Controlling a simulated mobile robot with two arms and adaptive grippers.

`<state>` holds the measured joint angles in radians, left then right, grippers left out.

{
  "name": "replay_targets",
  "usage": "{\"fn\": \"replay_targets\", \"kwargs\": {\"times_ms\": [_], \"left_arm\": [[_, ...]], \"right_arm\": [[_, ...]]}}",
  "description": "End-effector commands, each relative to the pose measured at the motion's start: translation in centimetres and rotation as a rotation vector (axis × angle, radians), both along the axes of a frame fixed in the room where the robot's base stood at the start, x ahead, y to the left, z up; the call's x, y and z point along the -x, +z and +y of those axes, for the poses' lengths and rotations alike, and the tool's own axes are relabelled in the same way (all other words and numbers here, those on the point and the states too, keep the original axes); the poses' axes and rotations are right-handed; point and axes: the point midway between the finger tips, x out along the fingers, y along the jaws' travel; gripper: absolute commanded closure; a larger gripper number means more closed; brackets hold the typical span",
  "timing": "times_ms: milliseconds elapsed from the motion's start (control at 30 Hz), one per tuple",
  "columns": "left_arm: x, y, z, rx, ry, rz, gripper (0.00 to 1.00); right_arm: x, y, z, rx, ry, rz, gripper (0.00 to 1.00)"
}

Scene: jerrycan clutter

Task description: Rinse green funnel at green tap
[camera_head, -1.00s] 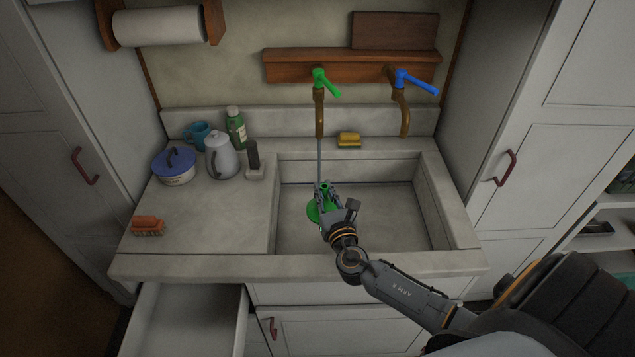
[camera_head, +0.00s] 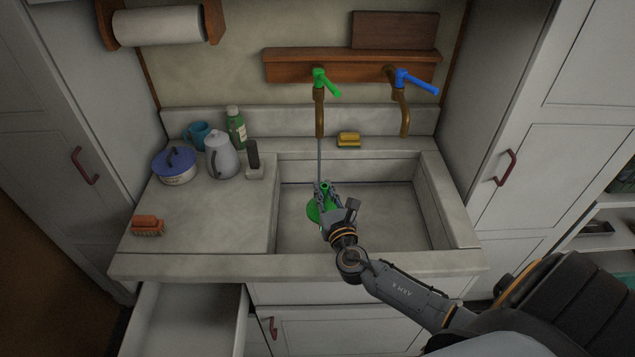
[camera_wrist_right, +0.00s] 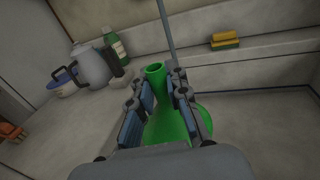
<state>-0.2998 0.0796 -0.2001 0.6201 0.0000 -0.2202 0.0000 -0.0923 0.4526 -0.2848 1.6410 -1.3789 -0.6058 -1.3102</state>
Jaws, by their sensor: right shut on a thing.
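The green funnel (camera_head: 316,212) is over the sink basin, held by my right gripper (camera_head: 325,192). In the right wrist view the funnel (camera_wrist_right: 168,122) stands between the two fingers (camera_wrist_right: 158,108), with its narrow spout up and its wide cone below. The fingers are shut on it. The green tap (camera_head: 319,100) has a green handle and a brown spout above the basin. A thin grey stream (camera_head: 320,160) runs down from the spout to the funnel's area; in the wrist view it passes just behind the funnel's spout. Whether it touches the funnel is unclear. My left gripper is not in view.
A blue-handled tap (camera_head: 403,105) is to the right, with no stream under it. A yellow sponge (camera_head: 348,139) lies on the back ledge. A kettle (camera_head: 222,158), blue-lidded pot (camera_head: 174,167), green bottle (camera_head: 236,128) and orange brush (camera_head: 148,226) stand on the left counter. An open drawer (camera_head: 190,318) is below.

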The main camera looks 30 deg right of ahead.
Motion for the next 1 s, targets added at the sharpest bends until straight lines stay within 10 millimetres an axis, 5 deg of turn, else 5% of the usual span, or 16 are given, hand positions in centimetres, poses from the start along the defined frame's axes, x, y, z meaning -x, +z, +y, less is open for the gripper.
{"fn": "replay_targets", "kwargs": {"times_ms": [633, 1000], "left_arm": [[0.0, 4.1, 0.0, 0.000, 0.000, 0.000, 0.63], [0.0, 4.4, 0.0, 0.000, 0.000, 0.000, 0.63]], "right_arm": [[3.8, 3.7, 2.1, -0.001, 0.001, 0.002, 1.00], [4.4, 4.0, 2.5, 0.000, 0.000, -0.001, 1.00]]}}
